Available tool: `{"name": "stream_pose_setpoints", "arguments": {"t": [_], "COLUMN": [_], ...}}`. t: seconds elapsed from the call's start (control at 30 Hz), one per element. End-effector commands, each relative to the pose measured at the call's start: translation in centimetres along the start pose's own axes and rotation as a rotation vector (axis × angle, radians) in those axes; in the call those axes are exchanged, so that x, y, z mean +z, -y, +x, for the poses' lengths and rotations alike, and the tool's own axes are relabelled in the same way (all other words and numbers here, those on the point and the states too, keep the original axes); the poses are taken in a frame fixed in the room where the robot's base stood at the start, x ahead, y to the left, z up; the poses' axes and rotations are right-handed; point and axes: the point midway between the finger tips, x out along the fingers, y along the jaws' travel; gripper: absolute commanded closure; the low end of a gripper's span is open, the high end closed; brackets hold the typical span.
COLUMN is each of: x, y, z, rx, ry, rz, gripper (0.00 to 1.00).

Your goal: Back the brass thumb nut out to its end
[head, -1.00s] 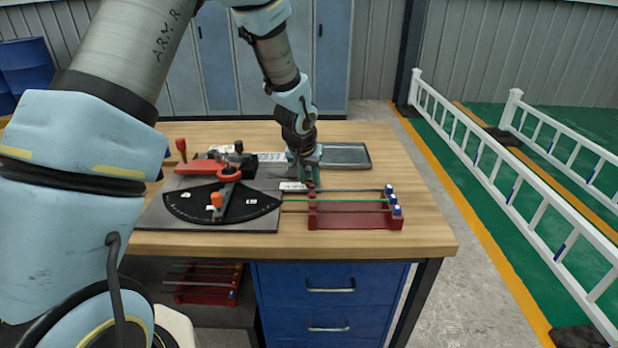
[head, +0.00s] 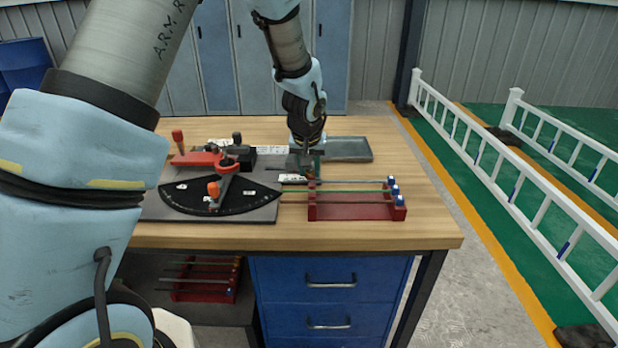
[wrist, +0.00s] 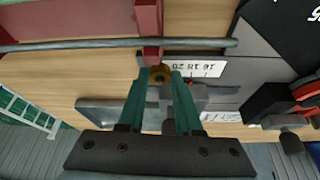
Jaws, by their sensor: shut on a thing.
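The brass thumb nut (wrist: 160,73) shows in the wrist view, between the tips of my gripper's teal fingers (wrist: 158,79). My gripper is shut on it. The nut sits close to the end of a red rack's upright, under a grey bar (wrist: 110,44) that crosses the view. In the head view my gripper (head: 306,168) points down at the bench, at the back left of the red rack (head: 355,212). The nut is hidden there, and its thread is too small to make out.
A bending plate with a black graduated sector (head: 245,200) and an orange-knobbed lever (head: 214,188) lies left of my gripper. A grey tray (head: 350,149) lies behind it. Several rods rest across the red rack. The bench's right front (head: 430,225) is clear.

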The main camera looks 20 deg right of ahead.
Motion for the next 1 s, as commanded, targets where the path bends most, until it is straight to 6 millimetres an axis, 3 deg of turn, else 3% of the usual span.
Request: {"name": "stream_pose_setpoints", "arguments": {"t": [0.5, 1.0], "x": [0.0, -0.07], "y": [-0.47, -0.42], "z": [0.13, 0.04], "rx": [-0.118, -0.138], "ry": [-0.001, 0.0], "rz": [-0.282, -0.333], "gripper": [1.0, 1.0]}}
